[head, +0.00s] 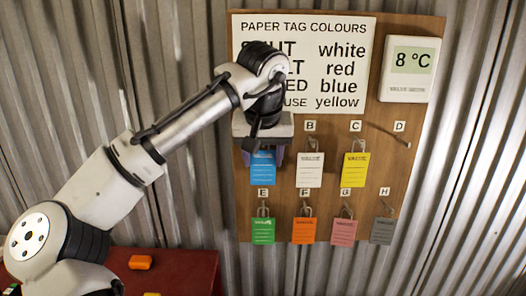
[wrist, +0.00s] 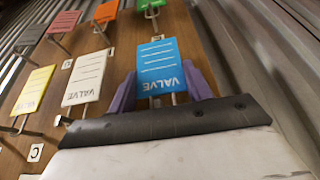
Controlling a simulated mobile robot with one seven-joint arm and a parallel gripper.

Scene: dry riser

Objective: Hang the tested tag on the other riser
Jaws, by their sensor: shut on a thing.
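The blue tag (wrist: 158,62) reads VALVE and matches the sign's blue line, whose left-hand word is partly covered. My gripper (wrist: 160,76) is shut on it, with purple fingers at both sides. In the head view, the blue tag (head: 263,168) is at the left end of the upper row, below my gripper (head: 264,150). Metal wire shows at the tag's lettered end in the wrist view; I cannot tell whether the tag still rests on its hook. My arm hides that hook's label and part of the sign (head: 345,60).
White (head: 309,170) and yellow (head: 354,170) tags hang beside it. Green (head: 263,231), orange (head: 304,230), pink (head: 343,232) and grey (head: 382,231) tags hang below. Hook D (head: 402,142) is bare. A gauge (head: 410,69) reads 8 °C. A red surface (head: 185,275) holds an orange object (head: 140,262).

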